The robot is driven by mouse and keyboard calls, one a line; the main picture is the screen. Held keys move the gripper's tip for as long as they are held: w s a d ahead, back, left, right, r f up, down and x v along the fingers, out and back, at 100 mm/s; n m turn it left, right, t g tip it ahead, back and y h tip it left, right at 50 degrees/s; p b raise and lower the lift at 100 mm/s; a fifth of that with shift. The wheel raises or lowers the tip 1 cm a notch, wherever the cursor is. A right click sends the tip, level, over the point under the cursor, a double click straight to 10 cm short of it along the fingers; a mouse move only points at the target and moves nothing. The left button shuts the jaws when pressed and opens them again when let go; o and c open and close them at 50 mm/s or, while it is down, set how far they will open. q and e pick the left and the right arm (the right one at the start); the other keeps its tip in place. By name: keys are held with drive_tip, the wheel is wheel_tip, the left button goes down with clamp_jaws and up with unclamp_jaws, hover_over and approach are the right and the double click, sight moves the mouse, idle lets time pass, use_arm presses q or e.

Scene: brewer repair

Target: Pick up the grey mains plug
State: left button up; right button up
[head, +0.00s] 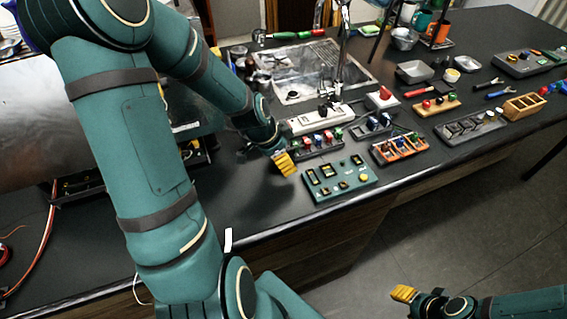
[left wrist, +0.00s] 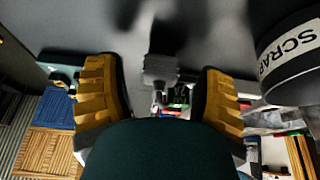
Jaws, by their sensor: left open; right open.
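A grey block that looks like the grey mains plug (left wrist: 160,68) is in the middle of the left wrist view, with thin metal parts showing just below it. My left gripper (left wrist: 160,88) is open, its yellow ribbed fingers to either side of the block with a gap on each side. In the head view my left gripper (head: 285,163) is over the worktop, beside the green panel; I cannot make out the plug there. My right gripper (head: 404,293) is open and empty at the bottom right, over the floor, away from the worktop.
A white power strip (head: 307,122) and a green panel with switches (head: 340,184) lie near the left gripper. Trays of parts (head: 400,149) stand to the right. A dark SCRAP bin (left wrist: 290,55) is close on the right in the left wrist view.

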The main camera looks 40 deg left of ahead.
use_arm(q)
drive_tip(key=shift+w+f, duration=0.1)
drive_tip(key=shift+f, duration=0.15)
clamp_jaws()
